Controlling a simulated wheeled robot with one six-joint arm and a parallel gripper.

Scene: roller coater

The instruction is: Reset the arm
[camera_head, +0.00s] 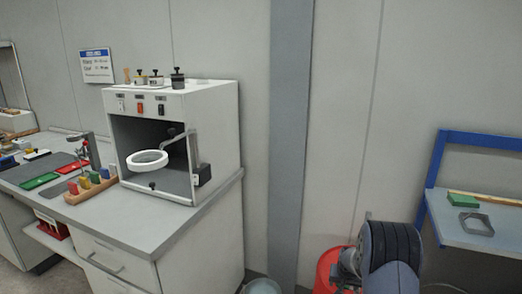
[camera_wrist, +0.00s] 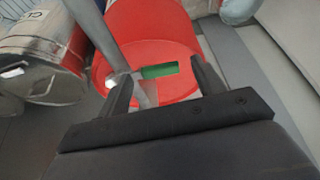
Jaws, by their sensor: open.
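My gripper (camera_wrist: 163,78) shows in the wrist view with its two dark fingers spread apart and nothing visibly held between them. It points down over a red bin (camera_wrist: 178,38). A green rectangular piece (camera_wrist: 158,71) shows against the red between the fingers; I cannot tell how deep it sits. In the head view, my dark arm is at the lower right, in front of the red bin (camera_head: 327,266).
A grey bar (camera_wrist: 97,27) crosses the wrist view beside the left finger. A blue-framed table (camera_head: 470,237) stands right, holding a green block (camera_head: 463,200) and grey frame (camera_head: 476,224).

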